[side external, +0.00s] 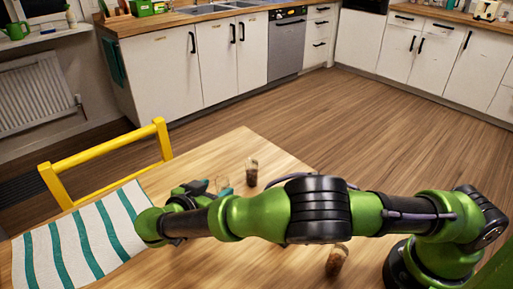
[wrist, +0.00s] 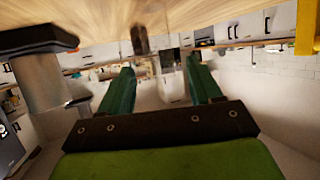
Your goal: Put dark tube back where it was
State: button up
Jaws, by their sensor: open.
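A small dark tube (side external: 251,172) stands upright on the wooden table, just beyond my gripper (side external: 217,190) in the side view. It also shows in the wrist view (wrist: 139,40), near the top and a little left of centre, where the picture is upside down. A second tube with brown contents (side external: 337,260) stands near the front, partly behind my arm.
The wooden table (side external: 185,163) has free room beyond the tubes. A green-and-white striped cloth (side external: 78,243) covers its left side. A yellow chair (side external: 105,152) stands at the table's left edge. A grey upright shape (wrist: 62,82) is at left in the wrist view.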

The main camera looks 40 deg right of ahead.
jog(key=v, duration=0.5)
jog(key=s+d+r+n+g+y, duration=0.2)
jog(key=d+r+y, duration=0.25)
jog(key=d, duration=0.35)
jog(key=s+d+r+n+g+y, duration=0.1)
jog(key=s+d+r+g+y, duration=0.15)
jog(key=d+r, duration=0.4)
jog(key=s+d+r+n+t+y, duration=0.3)
jog(key=s, duration=0.5)
jog(key=s+d+r+n+t+y, duration=0.3)
jog(key=s+d+y, duration=0.1)
jog(key=s, duration=0.4)
jog(key=shift+d, duration=0.2)
